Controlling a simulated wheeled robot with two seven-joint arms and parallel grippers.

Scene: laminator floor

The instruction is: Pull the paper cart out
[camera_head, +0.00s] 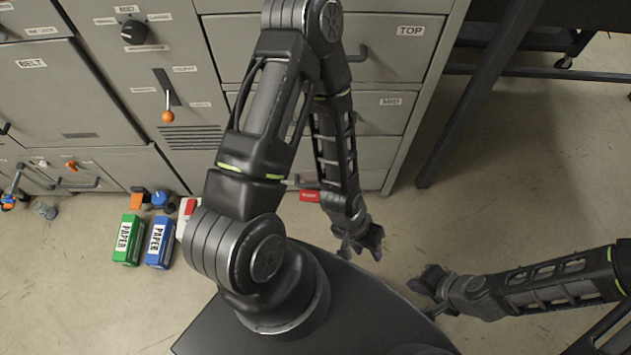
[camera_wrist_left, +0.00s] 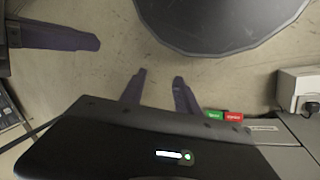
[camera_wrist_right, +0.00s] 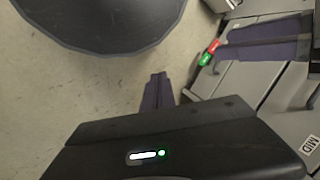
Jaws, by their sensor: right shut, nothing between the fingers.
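I cannot make out a paper cart for certain in any view. A green paper box (camera_head: 127,240) and a blue paper box (camera_head: 159,242), both marked PAPER, stand on the floor before the grey cabinets. My left gripper (camera_head: 361,249) is open and empty over the floor, in front of the drawer cabinet. Its spread fingers show in the left wrist view (camera_wrist_left: 157,82). My right gripper (camera_head: 424,281) is to its right and nearer, away from the cabinet. Its fingers are together and empty in the right wrist view (camera_wrist_right: 158,76).
The drawer cabinet (camera_head: 398,75) has drawers marked TOP and MID. A red tag (camera_head: 310,196) shows low before it, partly behind my left arm. A BELT cabinet (camera_head: 62,92) stands at left. A dark table leg (camera_head: 452,120) stands at right.

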